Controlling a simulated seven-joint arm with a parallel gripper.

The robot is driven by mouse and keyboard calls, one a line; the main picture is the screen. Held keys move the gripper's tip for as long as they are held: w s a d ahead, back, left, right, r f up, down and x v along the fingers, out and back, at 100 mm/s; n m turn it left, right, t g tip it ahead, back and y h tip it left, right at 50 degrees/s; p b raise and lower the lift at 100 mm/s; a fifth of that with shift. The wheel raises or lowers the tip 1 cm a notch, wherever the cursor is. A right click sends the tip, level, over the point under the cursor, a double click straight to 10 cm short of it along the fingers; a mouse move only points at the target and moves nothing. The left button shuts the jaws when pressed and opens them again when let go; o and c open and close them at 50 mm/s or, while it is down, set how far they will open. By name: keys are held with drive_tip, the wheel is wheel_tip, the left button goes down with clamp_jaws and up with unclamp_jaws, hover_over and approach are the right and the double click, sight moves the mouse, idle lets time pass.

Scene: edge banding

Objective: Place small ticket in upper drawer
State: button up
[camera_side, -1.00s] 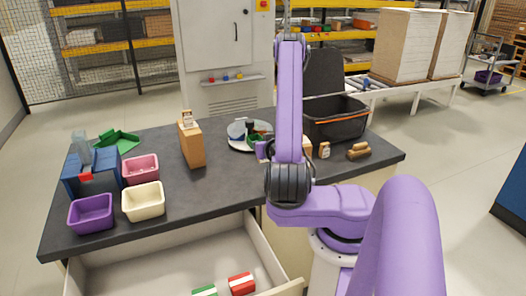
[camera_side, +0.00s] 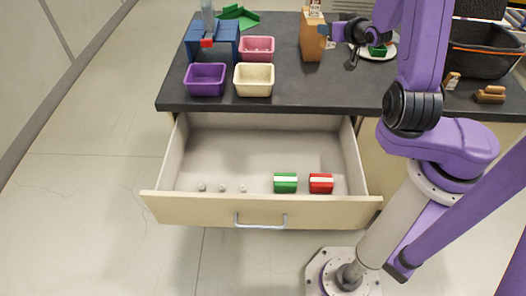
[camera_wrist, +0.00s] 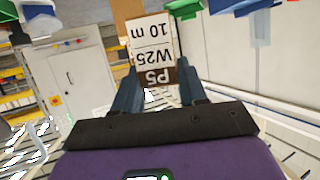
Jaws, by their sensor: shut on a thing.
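The small ticket (camera_wrist: 153,42) is a white card with a brown band, lettered "P5", "W25" and "10 m"; it appears upside down in the wrist view. My gripper (camera_wrist: 158,80) is shut on it, with the card reaching past the fingertips. In the side view my gripper (camera_side: 328,31) is over the worktop, right beside the upright wooden block (camera_side: 313,42); the ticket cannot be made out clearly there. The drawer (camera_side: 232,150) below the worktop is pulled open. A green-and-white piece (camera_side: 285,182) and a red-and-white piece (camera_side: 321,183) lie in it.
Several small grey knobs lie at the drawer's front left. Purple (camera_side: 205,80), cream (camera_side: 254,80) and pink (camera_side: 257,49) bins stand on the worktop (camera_side: 290,91), near a blue stand (camera_side: 212,38). A black crate (camera_side: 482,50) is at right. The drawer's middle is clear.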

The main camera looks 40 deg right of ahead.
drive_tip(key=w+a+r+n+t+y, duration=0.1)
drive_tip(key=w+a+r+n+y, duration=0.2)
drive_tip(key=a, duration=0.6)
drive_tip(key=w+a+r+n+y, duration=0.2)
drive_tip(key=w+a+r, duration=0.25)
drive_tip(key=a, duration=0.35)
drive_tip(key=s+a+f+n+y, duration=0.2)
drive_tip(key=a+f, duration=0.2)
drive_tip(key=f, duration=0.6)
drive_tip(key=s+a+f+n+g+y, duration=0.1)
drive_tip(key=s+a+f+y, duration=0.15)
drive_tip(key=f, duration=0.75)
drive_tip(key=s+a+f+n+y, duration=0.1)
drive_tip(key=s+a+f+n, duration=0.2)
drive_tip(key=f, duration=0.7)
drive_tip(key=s+d+f+m+h, duration=0.4)
drive_tip(key=s+d+m+h, duration=0.1)
drive_tip(key=d, duration=0.4)
drive_tip(key=s+d+f+m+h, duration=0.5)
drive_tip(key=d+h, duration=0.1)
drive_tip(key=d, duration=0.3)
drive_tip(key=shift+f+m, duration=0.25)
drive_tip(key=shift+m, duration=0.05)
drive_tip(key=shift+f, duration=0.6)
